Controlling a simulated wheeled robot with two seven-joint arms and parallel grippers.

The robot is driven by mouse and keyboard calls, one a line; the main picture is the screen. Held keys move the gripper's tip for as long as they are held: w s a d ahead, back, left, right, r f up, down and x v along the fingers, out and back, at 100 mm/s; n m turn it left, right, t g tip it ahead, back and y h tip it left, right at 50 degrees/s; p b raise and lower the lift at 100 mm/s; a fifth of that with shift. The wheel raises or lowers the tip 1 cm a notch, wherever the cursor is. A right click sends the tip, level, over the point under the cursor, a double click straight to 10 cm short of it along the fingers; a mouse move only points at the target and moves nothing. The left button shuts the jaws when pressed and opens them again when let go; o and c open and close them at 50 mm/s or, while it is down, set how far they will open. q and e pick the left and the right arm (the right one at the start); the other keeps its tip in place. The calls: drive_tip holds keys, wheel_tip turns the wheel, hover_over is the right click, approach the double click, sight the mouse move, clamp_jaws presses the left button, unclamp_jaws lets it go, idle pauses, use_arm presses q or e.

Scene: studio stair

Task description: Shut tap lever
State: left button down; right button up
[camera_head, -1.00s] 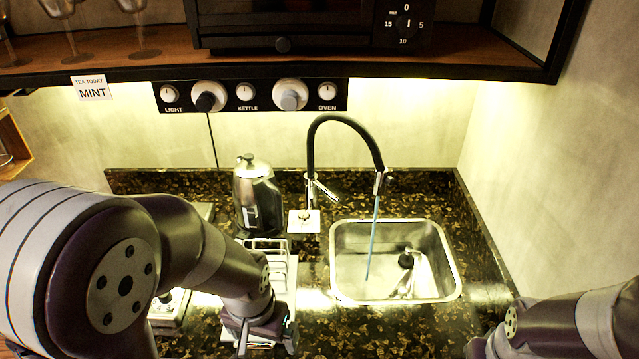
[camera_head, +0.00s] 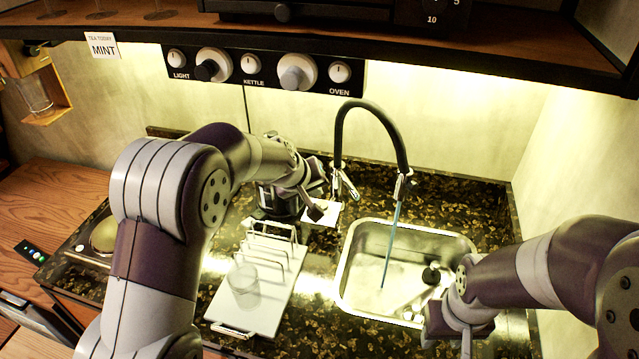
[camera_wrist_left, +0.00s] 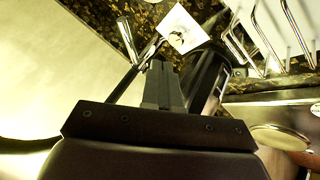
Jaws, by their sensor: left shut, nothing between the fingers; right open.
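The tap (camera_head: 372,106) has a black arched hose, and a thin blue stream of water (camera_head: 386,256) runs from its spout into the steel sink (camera_head: 462,238). Its metal lever (camera_head: 347,184) sticks out low on the tap base. It seems to show in the left wrist view as a metal rod (camera_wrist_left: 127,40) beyond the fingertips. My left gripper (camera_head: 318,208) is shut and empty, left of the lever and apart from it in the head view. Its closed fingers (camera_wrist_left: 160,68) fill the middle of the left wrist view. My right gripper (camera_head: 436,326) is open near the sink's front right corner.
A white card (camera_head: 322,218) lies beside the tap base. The kettle (camera_head: 278,203) is mostly hidden behind my left arm. A rack (camera_head: 270,240) and a glass (camera_head: 244,285) stand on a white board left of the sink. A wall shelf overhangs the back.

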sight(347, 181)
use_arm(q)
drive_tip(key=p+x, duration=0.1)
drive_tip(key=x, duration=0.3)
drive_tip(key=p+x, duration=0.1)
drive_tip(key=x, duration=0.4)
drive_tip(key=shift+w, duration=0.4)
drive_tip(key=d+p, duration=0.1)
drive_tip(key=w+d+p, duration=0.1)
drive_tip(key=p, duration=0.1)
drive_tip(key=d+p, duration=0.1)
drive_tip(key=shift+w+d+r, duration=0.2)
drive_tip(key=shift+r, duration=0.1)
